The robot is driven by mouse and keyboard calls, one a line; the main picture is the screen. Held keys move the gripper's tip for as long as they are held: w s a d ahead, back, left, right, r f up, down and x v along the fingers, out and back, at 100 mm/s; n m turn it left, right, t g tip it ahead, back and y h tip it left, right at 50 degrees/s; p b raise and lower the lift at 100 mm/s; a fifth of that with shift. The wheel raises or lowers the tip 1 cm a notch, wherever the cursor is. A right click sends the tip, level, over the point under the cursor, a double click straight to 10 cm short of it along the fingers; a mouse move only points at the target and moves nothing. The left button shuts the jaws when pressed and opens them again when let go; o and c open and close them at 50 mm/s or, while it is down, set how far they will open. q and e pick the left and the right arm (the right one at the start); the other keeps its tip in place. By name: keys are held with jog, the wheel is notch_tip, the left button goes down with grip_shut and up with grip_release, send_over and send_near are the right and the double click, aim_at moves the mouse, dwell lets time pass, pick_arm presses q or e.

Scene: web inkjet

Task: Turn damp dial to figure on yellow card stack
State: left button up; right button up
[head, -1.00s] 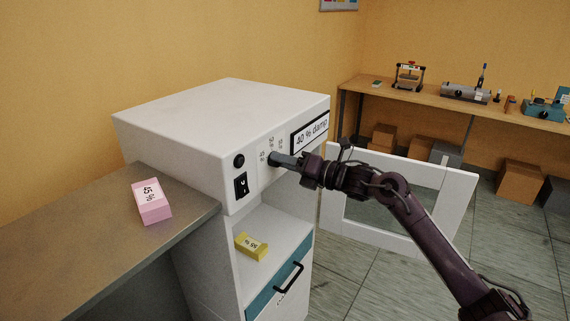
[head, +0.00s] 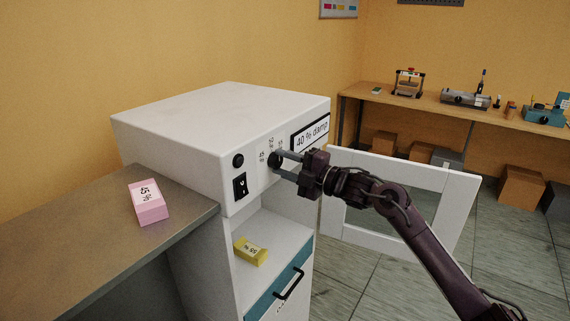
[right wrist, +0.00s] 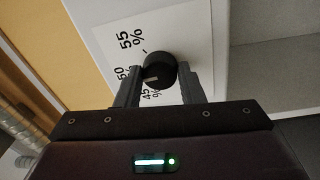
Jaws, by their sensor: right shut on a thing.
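The black damp dial (head: 274,160) is on the front of the white cabinet, beside figures 45, 50 and 55 %. In the right wrist view the dial (right wrist: 160,70) has a pale pointer mark at its lower left, nearest the 45 % figure. My right gripper (head: 280,163) is shut on the dial, one finger on each side. The yellow card stack (head: 250,251) lies in the open bay below and reads 55 %, upside down in the head view. My left gripper is out of view.
The display (head: 311,132) reads 40 % damp. A black button (head: 238,160) and a rocker switch (head: 240,186) sit left of the dial. A pink card stack (head: 148,203) lies on the grey counter (head: 95,245). The open door (head: 455,215) stands behind my right arm.

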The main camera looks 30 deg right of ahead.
jog(key=m+p, duration=0.1)
jog(key=m, duration=0.2)
jog(key=m+p, duration=0.1)
jog(key=m, duration=0.2)
jog(key=shift+h, duration=0.3)
jog(key=m+p, duration=0.4)
jog(key=m, duration=0.1)
jog(key=shift+a+t+h, duration=0.1)
jog(key=shift+t+h, duration=0.2)
jog(key=shift+m+p, duration=0.75)
jog(key=shift+m, duration=0.45)
jog(key=shift+f, duration=0.1)
jog(key=o, duration=1)
jog(key=shift+s, duration=0.1)
